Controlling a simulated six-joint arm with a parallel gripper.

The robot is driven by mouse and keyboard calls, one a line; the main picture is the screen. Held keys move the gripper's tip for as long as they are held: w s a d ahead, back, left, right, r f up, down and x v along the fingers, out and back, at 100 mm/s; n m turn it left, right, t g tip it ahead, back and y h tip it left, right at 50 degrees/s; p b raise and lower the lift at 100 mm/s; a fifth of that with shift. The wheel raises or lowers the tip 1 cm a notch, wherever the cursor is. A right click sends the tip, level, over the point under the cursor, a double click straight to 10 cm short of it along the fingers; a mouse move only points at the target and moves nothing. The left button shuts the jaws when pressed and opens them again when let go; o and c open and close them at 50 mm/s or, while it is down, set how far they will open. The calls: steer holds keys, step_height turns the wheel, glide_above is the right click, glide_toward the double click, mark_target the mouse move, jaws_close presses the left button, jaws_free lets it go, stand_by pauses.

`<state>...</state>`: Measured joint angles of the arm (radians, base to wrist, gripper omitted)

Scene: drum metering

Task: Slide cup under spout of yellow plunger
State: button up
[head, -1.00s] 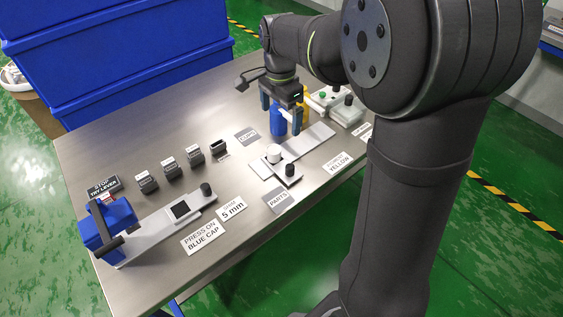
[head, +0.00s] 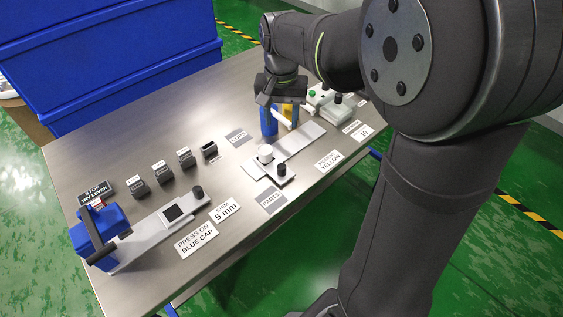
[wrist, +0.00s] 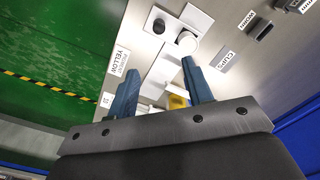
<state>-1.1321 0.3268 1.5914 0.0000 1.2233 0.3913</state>
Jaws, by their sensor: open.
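The white cup (head: 265,153) stands upright on a flat light slide with a black knob (head: 281,169), at the near end of a pale track (head: 304,135). In the wrist view the cup (wrist: 187,43) and knob (wrist: 158,26) lie beyond the fingertips. The yellow plunger (head: 290,110) is at the track's far end, partly hidden by my gripper, with a white spout-like bar (head: 282,119) before it.
Left are several dark blocks (head: 162,174) and a blue lever press (head: 98,233) on a light base. Label plates lie flat around. Blue crates (head: 110,60) rise behind the table.

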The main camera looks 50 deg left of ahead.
mark_target(282, 165)
steer(key=shift+n, duration=0.3)
step_height(282, 165, down, 17)
steer(key=shift+d+f, duration=0.15)
jaws_close()
stand_by(0.3)
